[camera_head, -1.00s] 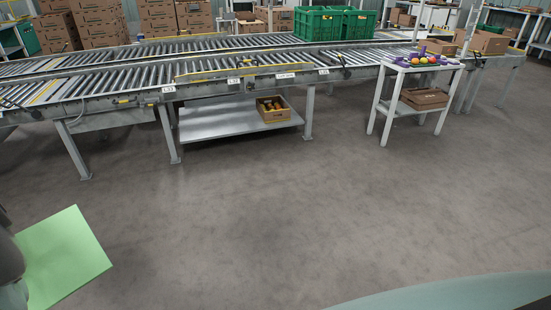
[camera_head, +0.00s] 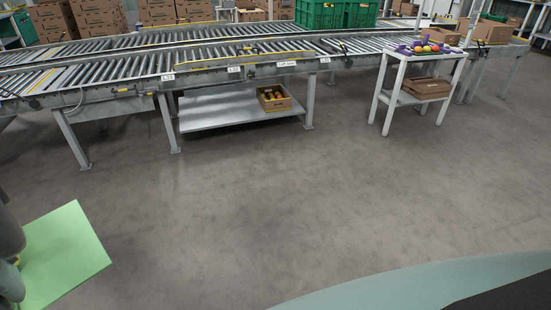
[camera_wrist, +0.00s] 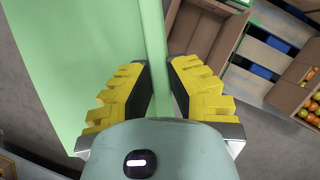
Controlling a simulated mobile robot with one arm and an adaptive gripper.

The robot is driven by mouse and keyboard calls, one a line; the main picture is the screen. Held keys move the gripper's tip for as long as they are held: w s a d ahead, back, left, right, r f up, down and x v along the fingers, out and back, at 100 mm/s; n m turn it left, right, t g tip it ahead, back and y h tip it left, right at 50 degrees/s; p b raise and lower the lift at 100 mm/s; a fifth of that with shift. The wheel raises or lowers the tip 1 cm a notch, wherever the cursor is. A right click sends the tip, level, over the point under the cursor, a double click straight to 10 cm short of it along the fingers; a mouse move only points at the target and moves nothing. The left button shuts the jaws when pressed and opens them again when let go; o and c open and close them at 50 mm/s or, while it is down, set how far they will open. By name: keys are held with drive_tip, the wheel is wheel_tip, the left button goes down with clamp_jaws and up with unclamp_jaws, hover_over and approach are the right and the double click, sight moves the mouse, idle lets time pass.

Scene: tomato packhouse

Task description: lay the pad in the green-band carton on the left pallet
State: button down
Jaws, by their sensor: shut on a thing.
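The pad (camera_head: 66,252) is a flat, light green sheet at the lower left of the head view. In the wrist view the pad (camera_wrist: 90,45) covers much of the left and upper middle. My gripper (camera_wrist: 158,70) has yellow ridged fingers shut on the pad, whose edge runs between them. In the wrist view, an open brown carton (camera_wrist: 228,33) that looks empty stands beyond the pad, partly hidden by it and the right finger. A small green patch shows at its top edge, but I cannot tell whether it is a band. Blue and pale slats, perhaps a pallet (camera_wrist: 255,70), lie beside it.
A carton with tomatoes (camera_wrist: 294,82) is at the wrist view's right edge. In the head view, a roller conveyor (camera_head: 120,85) crosses the back, with a white table (camera_head: 398,99) at the right and green crates (camera_head: 318,14) behind. The grey floor between is clear.

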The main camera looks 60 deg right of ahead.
drive_tip(key=shift+s+a+f, duration=0.1)
drive_tip(key=shift+a+f, duration=0.2)
drive_tip(key=shift+f+b, duration=0.4)
drive_tip(key=shift+f, duration=0.15)
drive_tip(key=shift+w+f, duration=0.1)
drive_tip(key=shift+w, duration=0.1)
drive_tip(key=shift+a+f+m+b, duration=0.3)
drive_tip(key=shift+a+f+b, duration=0.15)
drive_tip(key=shift+a+f, duration=0.25)
drive_tip(key=shift+w+f, duration=0.1)
drive_tip(key=shift+f, duration=0.05)
drive_tip(key=shift+d+f, duration=0.1)
drive_tip(key=shift+f, duration=0.05)
